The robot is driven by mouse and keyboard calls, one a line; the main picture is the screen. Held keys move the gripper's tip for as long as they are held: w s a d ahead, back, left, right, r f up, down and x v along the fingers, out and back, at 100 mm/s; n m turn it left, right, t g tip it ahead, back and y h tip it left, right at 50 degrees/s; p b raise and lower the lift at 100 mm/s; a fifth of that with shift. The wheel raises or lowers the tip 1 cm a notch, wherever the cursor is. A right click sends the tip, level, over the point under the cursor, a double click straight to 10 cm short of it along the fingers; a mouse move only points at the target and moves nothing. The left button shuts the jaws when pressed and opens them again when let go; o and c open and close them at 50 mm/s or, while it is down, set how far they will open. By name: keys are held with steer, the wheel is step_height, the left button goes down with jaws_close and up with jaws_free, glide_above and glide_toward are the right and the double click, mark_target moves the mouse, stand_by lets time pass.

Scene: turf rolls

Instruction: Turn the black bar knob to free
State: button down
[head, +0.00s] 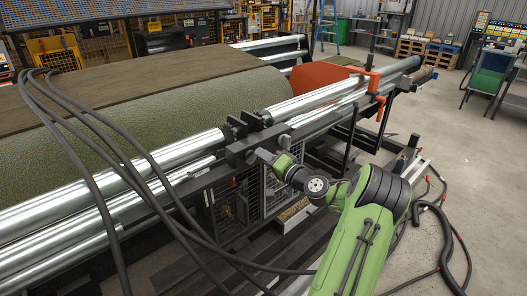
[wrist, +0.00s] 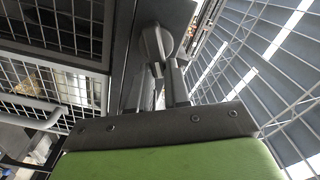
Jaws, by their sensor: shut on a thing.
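My gripper (head: 268,158) reaches up to the dark box (head: 243,150) on the front rail of the turf roll machine. In the wrist view my gripper (wrist: 160,78) points at the underside or face of this dark housing, its two grey fingers closed around the black bar knob (wrist: 153,43). The knob looks dark grey there, with its rounded end showing between and above the fingertips. I cannot read any marking of the knob's setting.
Shiny rollers (head: 190,150) and a large green turf roll (head: 180,110) lie behind the box. Wire mesh panels (wrist: 60,50) stand left of my gripper in the wrist view. Black hoses (head: 110,150) arch across the left. Orange clamps (head: 373,85) sit along the rail at right.

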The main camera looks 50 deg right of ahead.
steer(key=m+p, duration=0.1)
steer(key=m, duration=0.1)
steer(key=f+m+p, duration=0.1)
steer(key=m+p, duration=0.1)
steer(key=m, duration=0.1)
steer(key=shift+d+m, duration=0.15)
steer(key=shift+m, duration=0.15)
steer(key=shift+f, duration=0.15)
steer(key=c, duration=1.1)
jaws_free()
steer(key=shift+s, duration=0.1)
steer(key=s, duration=0.5)
steer(key=s+a, duration=0.1)
steer(key=s, duration=0.9)
steer(key=shift+s+a, duration=0.3)
steer(key=shift+a, duration=0.1)
